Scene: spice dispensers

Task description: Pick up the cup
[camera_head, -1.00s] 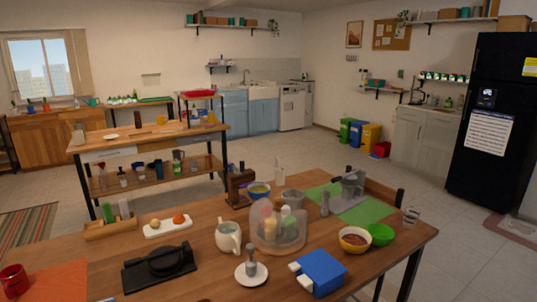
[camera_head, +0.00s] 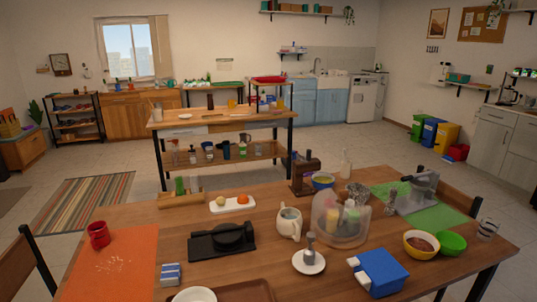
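A red cup (camera_head: 98,235) stands upright at the left of the near wooden table, at the upper left of an orange mat (camera_head: 118,275). A cream mug (camera_head: 289,223) stands near the table's middle, left of a clear dome-shaped holder (camera_head: 341,228) with bottles in it. I cannot tell which of these the task means by the cup. Neither of my grippers shows in this view.
A black appliance (camera_head: 222,240), a white saucer (camera_head: 309,262) with a grey tool and a blue box (camera_head: 378,273) lie on the table. Yellow (camera_head: 421,243) and green (camera_head: 451,243) bowls stand at right. A chair back (camera_head: 18,262) is at left.

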